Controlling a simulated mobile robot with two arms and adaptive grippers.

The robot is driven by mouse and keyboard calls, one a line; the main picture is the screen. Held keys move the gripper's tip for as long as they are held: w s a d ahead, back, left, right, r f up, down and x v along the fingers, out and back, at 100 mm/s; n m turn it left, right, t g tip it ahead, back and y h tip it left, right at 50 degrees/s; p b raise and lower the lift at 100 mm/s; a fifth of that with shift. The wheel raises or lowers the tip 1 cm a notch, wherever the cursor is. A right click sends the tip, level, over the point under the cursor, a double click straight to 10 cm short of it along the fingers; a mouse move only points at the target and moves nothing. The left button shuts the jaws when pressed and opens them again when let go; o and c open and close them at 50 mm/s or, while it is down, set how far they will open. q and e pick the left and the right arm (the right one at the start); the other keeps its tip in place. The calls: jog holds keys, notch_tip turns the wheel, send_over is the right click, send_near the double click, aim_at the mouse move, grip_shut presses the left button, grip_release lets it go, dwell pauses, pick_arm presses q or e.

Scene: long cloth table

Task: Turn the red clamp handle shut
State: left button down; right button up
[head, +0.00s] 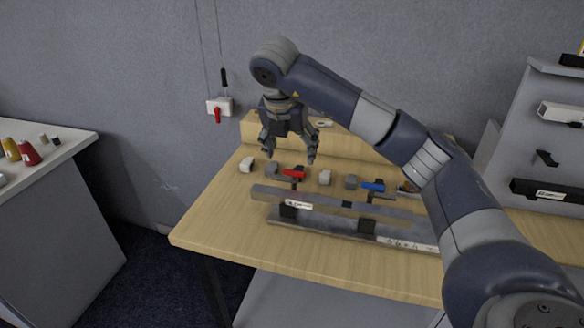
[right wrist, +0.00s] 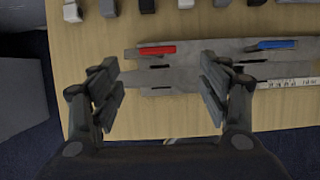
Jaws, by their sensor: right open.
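The red clamp handle (head: 293,174) sits at the back edge of a grey metal bar (head: 330,203) on the wooden table. In the right wrist view the red handle (right wrist: 157,50) lies roughly lengthwise along the bar. A blue handle (head: 373,187) sits farther right; it also shows in the right wrist view (right wrist: 277,44). My right gripper (head: 290,157) points down above the red handle, open and empty. In the right wrist view its fingers (right wrist: 160,78) are spread wide, with the handle beyond and between them, apart from both. My left gripper is out of view.
Several small grey and white blocks (head: 246,164) stand in a row behind the bar. A low wooden ledge (head: 250,131) runs along the back. A red switch (head: 217,115) hangs on the wall. A holder rack (head: 535,130) stands at right. The table's front left is clear.

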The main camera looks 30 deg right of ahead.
aim_at(294, 172)
jog(key=p+x, duration=0.1)
jog(key=x, duration=0.4)
jog(key=shift+w+f, duration=0.25)
jog(key=shift+f, duration=0.1)
jog(key=x, duration=0.3)
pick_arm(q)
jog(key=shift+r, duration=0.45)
pick_arm(e)
jog(key=c, duration=1.1)
